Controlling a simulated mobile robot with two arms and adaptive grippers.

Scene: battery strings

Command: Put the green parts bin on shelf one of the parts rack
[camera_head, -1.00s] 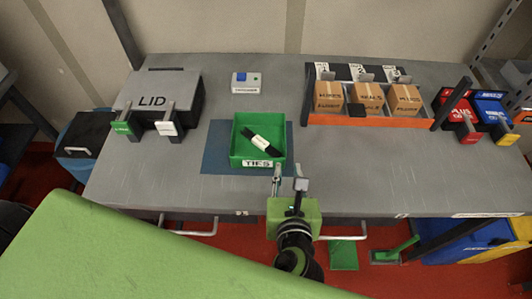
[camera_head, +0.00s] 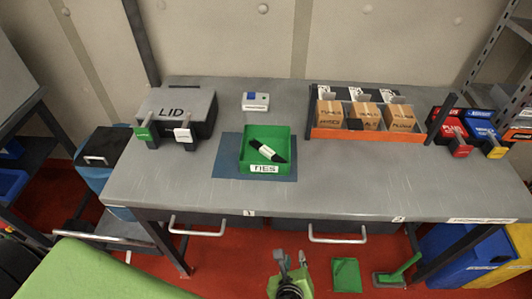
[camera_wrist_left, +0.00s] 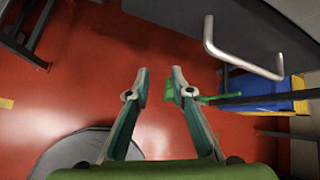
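The green parts bin (camera_head: 265,150), labelled TIES, sits upright on a blue mat (camera_head: 226,166) on the grey workbench. A black bundle with a white band (camera_head: 267,152) lies in it. My left gripper (camera_head: 292,260) is empty, in front of the bench's front edge and well apart from the bin. In the left wrist view this gripper (camera_wrist_left: 160,82) has its two fingers apart, with red floor between them. A grey metal rack (camera_head: 490,75) stands at the right edge, only partly in view; I see no shelf number on it. My right gripper is not in view.
A box marked LID (camera_head: 178,112) stands left on the bench (camera_head: 340,190). An orange-fronted tray (camera_head: 365,134) of cartons and red and blue bins (camera_head: 482,128) stand right. Drawer handles (camera_head: 338,238) jut from the front. A dark shelf (camera_head: 40,110) stands left.

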